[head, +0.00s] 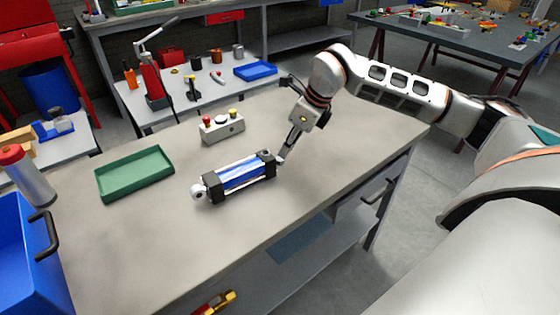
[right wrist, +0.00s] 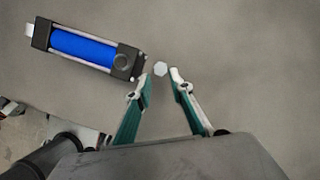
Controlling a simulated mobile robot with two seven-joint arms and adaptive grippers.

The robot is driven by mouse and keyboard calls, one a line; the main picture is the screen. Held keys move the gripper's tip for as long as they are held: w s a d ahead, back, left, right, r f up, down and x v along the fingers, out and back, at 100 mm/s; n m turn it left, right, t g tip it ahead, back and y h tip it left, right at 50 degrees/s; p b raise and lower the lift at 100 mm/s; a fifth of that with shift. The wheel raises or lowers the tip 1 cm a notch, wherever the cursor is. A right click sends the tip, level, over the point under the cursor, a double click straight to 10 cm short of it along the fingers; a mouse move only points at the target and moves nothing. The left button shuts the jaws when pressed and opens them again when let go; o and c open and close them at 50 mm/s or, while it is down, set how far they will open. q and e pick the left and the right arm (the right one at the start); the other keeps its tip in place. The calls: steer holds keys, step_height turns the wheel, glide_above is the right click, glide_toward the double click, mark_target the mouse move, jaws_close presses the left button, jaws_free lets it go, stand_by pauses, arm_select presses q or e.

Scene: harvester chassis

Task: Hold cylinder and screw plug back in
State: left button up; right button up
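The cylinder (head: 243,175) lies on the grey workbench, with a blue barrel, black end caps and a pale rod eye at its left end. It also shows at upper left in the right wrist view (right wrist: 82,49), with a dark round port on its nearer end cap. A small pale hexagonal plug (right wrist: 160,68) shows between my right fingertips. My right gripper (right wrist: 161,75) points down beside the cylinder's right end, open, with gaps visible on both sides of the plug. In the head view the right gripper (head: 281,158) hides the plug. My left gripper is not in view.
A green tray (head: 135,174) and a button box (head: 221,127) stand on the workbench (head: 330,130). A blue crate (head: 25,255) and a red-capped bottle (head: 27,175) are at the left. The bench's front middle is clear.

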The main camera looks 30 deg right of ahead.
mark_target(279, 158)
steer(key=x, duration=0.5)
steer(key=shift+w, duration=0.1)
steer(key=shift+r, duration=0.1)
jaws_close()
steer(key=shift+r, duration=0.1)
step_height(279, 158, up, 20)
steer(key=p, duration=0.2)
stand_by(0.3)
